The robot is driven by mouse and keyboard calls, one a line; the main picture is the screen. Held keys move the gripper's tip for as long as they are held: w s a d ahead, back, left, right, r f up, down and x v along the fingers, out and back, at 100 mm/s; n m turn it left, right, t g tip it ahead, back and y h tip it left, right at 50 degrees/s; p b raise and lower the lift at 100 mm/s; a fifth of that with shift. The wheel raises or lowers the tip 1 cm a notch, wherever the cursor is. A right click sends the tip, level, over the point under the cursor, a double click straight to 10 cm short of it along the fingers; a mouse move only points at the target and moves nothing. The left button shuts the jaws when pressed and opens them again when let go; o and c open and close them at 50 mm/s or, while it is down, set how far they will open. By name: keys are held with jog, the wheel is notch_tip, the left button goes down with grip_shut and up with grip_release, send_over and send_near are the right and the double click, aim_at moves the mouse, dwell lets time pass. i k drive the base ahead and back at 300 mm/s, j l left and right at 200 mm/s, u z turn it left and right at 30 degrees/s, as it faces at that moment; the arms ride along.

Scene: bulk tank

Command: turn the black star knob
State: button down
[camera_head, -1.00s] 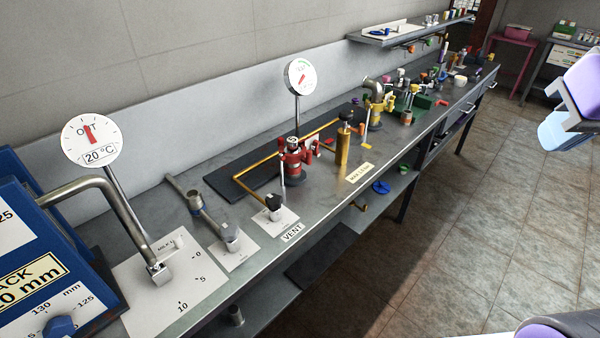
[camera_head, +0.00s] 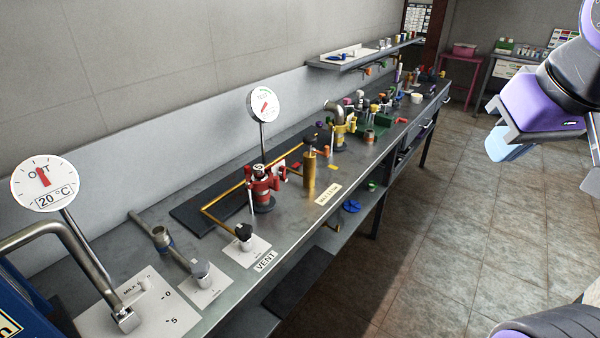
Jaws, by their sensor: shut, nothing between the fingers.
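A black knob (camera_head: 244,232) sits on a small white plate behind the VENT label, at the end of a brass pipe. Another black knob (camera_head: 311,134) tops a brass post (camera_head: 309,171) farther along the bench. Both are too small to tell which has the star shape. My gripper (camera_head: 508,151), purple and grey with a pale blue part, hangs at the right over the floor. It is shut and empty, well apart from both knobs.
The long grey bench (camera_head: 227,287) runs from lower left to upper right. Dial gauges (camera_head: 263,107) on thin stems, a red valve (camera_head: 262,185) and a bent steel pipe (camera_head: 80,242) stand up from it. The tiled floor (camera_head: 440,235) is clear.

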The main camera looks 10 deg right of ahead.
aim_at(242, 231)
jog(key=i+u, duration=0.1)
jog(key=u, duration=0.35)
jog(key=i+l+u, duration=0.1)
jog(key=u, duration=0.35)
jog(key=l, duration=0.1)
